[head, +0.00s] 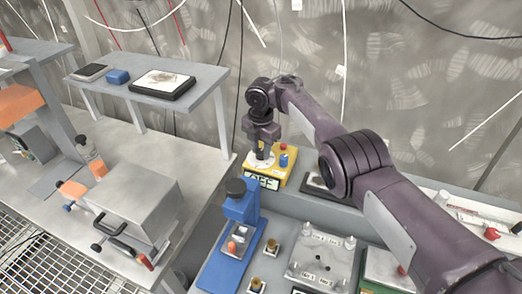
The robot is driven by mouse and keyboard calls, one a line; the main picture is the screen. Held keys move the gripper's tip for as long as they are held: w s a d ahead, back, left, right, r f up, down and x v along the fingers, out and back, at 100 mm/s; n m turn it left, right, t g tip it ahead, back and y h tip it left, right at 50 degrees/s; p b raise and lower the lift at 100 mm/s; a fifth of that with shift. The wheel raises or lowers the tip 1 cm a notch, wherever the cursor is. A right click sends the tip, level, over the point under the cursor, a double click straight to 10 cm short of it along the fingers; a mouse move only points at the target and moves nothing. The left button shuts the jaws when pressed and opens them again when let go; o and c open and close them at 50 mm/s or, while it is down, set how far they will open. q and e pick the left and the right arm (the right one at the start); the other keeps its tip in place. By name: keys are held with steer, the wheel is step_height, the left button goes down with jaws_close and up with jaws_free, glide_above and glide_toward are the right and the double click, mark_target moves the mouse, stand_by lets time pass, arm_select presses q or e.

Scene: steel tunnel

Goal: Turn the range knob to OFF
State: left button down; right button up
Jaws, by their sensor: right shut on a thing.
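A yellow meter (280,174) sits at the back of the bench, below the wall. Its display (262,181) shows large dark characters that look like OFF. A white round dial (258,161) is on its top face, with the range knob at its middle mostly hidden by my fingers. My right gripper (262,153) points down onto the dial and is shut on the range knob. My left gripper is not in view.
A blue press-like fixture (240,210) stands just in front of the meter. A grey plate (322,260) with posts lies to the right.

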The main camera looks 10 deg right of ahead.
mark_target(261, 151)
steer(key=shift+n, duration=0.3)
steer(key=o, duration=1)
steer(key=shift+r+b, duration=0.4)
steer(key=shift+r, duration=3.55)
